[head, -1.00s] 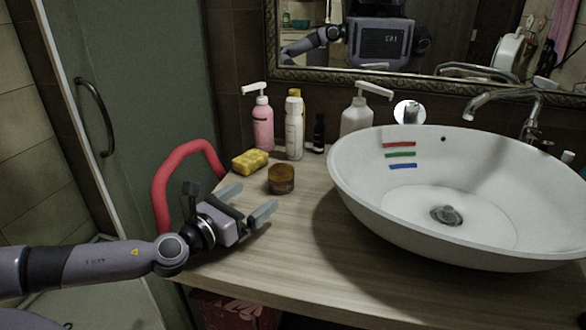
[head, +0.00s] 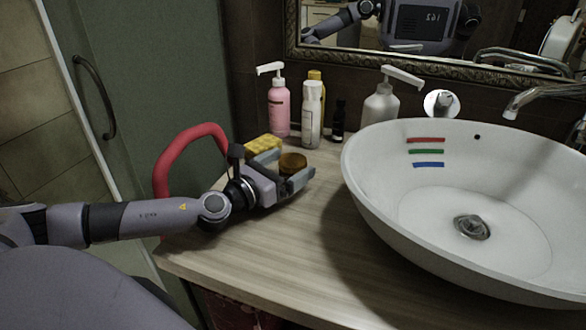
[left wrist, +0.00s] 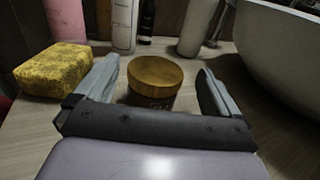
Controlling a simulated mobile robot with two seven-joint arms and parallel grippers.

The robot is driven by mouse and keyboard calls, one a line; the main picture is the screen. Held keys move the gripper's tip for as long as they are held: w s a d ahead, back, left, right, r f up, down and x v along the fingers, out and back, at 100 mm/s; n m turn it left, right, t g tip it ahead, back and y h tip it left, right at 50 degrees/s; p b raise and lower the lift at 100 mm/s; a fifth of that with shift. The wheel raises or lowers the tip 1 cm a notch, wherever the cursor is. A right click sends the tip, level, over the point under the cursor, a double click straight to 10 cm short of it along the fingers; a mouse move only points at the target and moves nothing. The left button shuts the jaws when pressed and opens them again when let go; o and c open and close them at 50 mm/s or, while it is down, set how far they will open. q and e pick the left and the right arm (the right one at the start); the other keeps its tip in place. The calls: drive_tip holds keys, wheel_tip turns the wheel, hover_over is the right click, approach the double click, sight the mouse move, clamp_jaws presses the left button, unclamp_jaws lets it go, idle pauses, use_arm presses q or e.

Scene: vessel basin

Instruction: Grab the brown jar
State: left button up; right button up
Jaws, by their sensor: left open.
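The brown jar (head: 292,162) is a short round jar with an amber-brown lid, upright on the wooden counter (head: 262,262). It also shows in the left wrist view (left wrist: 155,76), between the fingers and a little ahead of the palm. My left gripper (head: 285,170) is open, with one finger on each side of the jar. In the left wrist view the left gripper (left wrist: 160,88) has a gap on both sides of the jar, wider on the right. The jar's lower part is partly hidden in the head view. My right gripper is not clearly in view.
A yellow sponge (head: 263,144) lies just left of the jar. Behind stand a pink pump bottle (head: 278,108), a white bottle (head: 312,115), a dark small bottle (head: 338,122) and a pale pump bottle (head: 380,108). The white basin (head: 375,205) is at right. A red rail (head: 170,160) is at left.

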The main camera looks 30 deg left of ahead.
sight(299, 156)
use_arm(q)
drive_tip(key=shift+w+d+r, duration=0.1)
drive_tip(key=shift+w+d, duration=0.05)
drive_tip(key=shift+w, duration=2)
drive_tip(key=c, duration=1.2)
